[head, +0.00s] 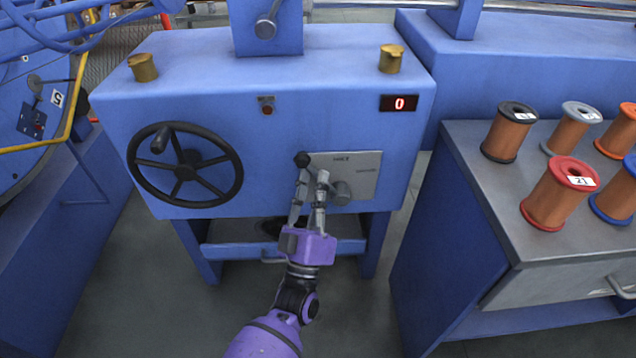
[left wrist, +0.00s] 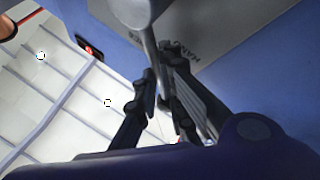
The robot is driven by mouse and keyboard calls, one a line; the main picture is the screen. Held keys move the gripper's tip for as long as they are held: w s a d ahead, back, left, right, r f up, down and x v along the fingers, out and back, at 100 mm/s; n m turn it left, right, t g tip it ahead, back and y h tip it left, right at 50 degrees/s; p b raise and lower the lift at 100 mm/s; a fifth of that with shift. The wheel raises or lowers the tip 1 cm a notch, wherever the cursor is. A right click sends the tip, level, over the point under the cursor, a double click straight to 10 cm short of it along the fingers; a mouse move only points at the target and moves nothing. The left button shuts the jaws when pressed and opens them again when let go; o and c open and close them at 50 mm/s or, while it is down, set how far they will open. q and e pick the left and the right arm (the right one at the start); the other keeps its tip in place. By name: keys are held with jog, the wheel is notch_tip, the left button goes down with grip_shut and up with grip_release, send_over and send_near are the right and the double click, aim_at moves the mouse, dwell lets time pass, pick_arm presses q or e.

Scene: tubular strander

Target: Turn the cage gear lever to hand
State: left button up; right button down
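The cage gear lever has a black knob (head: 302,159) and a round grey hub (head: 341,194) on a light grey plate (head: 362,166) on the blue cabinet front. The knob lies up and left of the hub. My left gripper (head: 312,174) is at the lever, its fingertips just below the knob and left of the hub, hiding part of the shaft. In the left wrist view, the grey shaft (left wrist: 151,48) runs down between the black fingers (left wrist: 158,68); whether they clamp it is unclear. My right gripper is not in view.
A black handwheel (head: 184,166) is on the cabinet left of the lever. A red button (head: 267,109) and a red display reading 0 (head: 400,103) sit above. At right, a grey-topped bench (head: 477,190) holds several copper-coloured spools (head: 560,194).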

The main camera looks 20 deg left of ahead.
pick_arm(q)
jog(key=shift+o, duration=0.8)
jog(key=shift+a, duration=0.1)
jog(key=shift+f, duration=0.1)
jog(key=v, duration=0.7)
jog(key=shift+s, duration=0.25)
jog(key=shift+s+f, duration=0.1)
jog(key=shift+f, duration=0.1)
